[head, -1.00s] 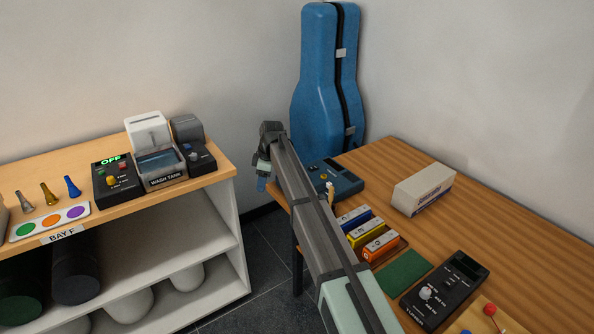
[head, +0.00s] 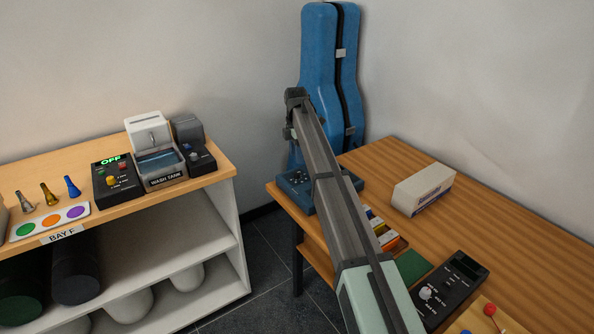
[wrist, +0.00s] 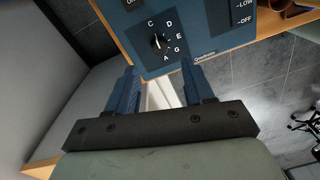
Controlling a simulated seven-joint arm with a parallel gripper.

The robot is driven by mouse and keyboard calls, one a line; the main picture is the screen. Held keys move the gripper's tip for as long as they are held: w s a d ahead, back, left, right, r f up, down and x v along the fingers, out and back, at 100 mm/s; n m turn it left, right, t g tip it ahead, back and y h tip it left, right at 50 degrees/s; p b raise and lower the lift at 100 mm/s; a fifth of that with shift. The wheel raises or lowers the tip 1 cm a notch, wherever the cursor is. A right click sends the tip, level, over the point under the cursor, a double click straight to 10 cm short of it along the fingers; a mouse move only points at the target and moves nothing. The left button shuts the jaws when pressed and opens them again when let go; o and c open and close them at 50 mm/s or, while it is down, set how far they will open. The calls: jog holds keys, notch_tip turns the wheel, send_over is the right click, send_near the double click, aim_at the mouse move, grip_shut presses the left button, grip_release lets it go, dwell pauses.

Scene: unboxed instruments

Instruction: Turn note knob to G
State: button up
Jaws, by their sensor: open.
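The note knob (wrist: 158,43) is a small dark dial with a pale pointer mark on a blue panel in the wrist view. The letters C, D, E, G and A ring it, with G at its lower right. The pointer seems to face up, near C, but it is too small to be sure. My gripper (wrist: 158,82) has two blue fingers, open and empty, on either side below the knob and apart from it. In the head view the blue device (head: 297,186) sits at the table's far left corner, partly hidden by my arm, which also hides the fingers.
A slider marked LOW and OFF (wrist: 241,12) is right of the knob. A blue instrument case (head: 318,50) stands behind the table. A white box (head: 423,188) and a black tuner (head: 447,291) are on the table. A shelf unit (head: 215,175) stands left across a floor gap.

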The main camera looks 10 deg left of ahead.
aim_at(297, 173)
notch_tip(297, 173, down, 7)
jog(key=shift+s+d+f, duration=0.1)
jog(key=shift+f, duration=0.05)
dwell(0.4)
grip_shut()
dwell(0.3)
